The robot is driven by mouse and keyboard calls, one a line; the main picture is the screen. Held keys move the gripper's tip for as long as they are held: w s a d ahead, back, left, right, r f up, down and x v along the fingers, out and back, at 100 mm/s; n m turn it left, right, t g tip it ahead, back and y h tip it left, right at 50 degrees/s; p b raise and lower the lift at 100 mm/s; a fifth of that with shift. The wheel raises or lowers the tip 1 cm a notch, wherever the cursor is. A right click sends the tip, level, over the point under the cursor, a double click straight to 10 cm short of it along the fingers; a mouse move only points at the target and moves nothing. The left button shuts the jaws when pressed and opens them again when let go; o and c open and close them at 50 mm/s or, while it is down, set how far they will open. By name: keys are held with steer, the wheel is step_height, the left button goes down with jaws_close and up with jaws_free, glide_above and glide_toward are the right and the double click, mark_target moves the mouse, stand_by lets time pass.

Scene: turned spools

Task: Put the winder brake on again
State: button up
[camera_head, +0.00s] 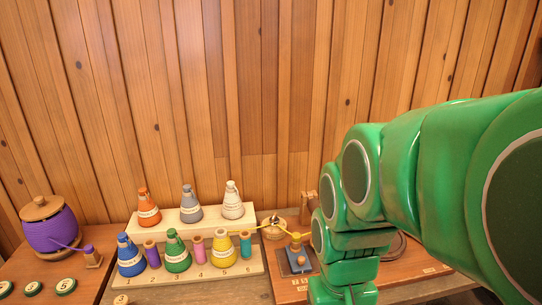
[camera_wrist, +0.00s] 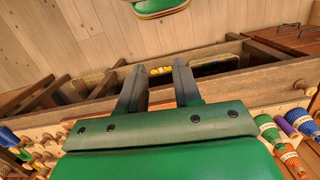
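What looks like the winder is a wooden board (camera_head: 288,284) at the lower middle right of the head view, partly behind my green arm. It bears a dark blue plate with a small orange-topped part (camera_head: 297,246) and a ball-like knob (camera_head: 301,260). I cannot tell which part is the brake or how it is set. A yellow thread runs from the yellow cone (camera_head: 223,250) toward this board. My gripper (camera_wrist: 158,72) shows in the wrist view, its two dark fingers apart with nothing held between them. My gripper's fingers are not visible in the head view.
A stepped pale rack (camera_head: 190,282) holds several thread cones and small spools. A purple wound pot (camera_head: 51,231) and round green pieces (camera_head: 66,286) stand at left. The wrist view shows a wooden compartmented shelf (camera_wrist: 225,80) beyond the fingers and cones at right (camera_wrist: 290,155).

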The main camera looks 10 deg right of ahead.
steer(key=shift+m, duration=0.5)
steer(key=w+d, duration=0.1)
steer(key=w, duration=0.2)
steer(key=w+d, duration=0.1)
steer(key=w, duration=0.1)
steer(key=shift+w+d+r, duration=0.3)
steer(key=shift+w+r, duration=0.05)
jaws_close()
steer(key=w+d+f+m+t+h, duration=0.15)
steer(key=w+d+m, duration=0.35)
steer(key=w+d, duration=1.6)
steer(key=w+d+f+m, duration=0.1)
steer(key=w+d+f, duration=0.1)
steer(key=d, duration=1)
steer(key=w+d+f+m+t+h, duration=0.1)
steer(key=d+f, duration=0.4)
steer(key=d, duration=0.7)
steer(key=w+d+f+m+t+h, duration=0.1)
steer(key=w+d+f+m, duration=0.2)
steer(key=d, duration=0.9)
steer(key=shift+w+f, duration=0.55)
steer(key=shift+f, duration=0.2)
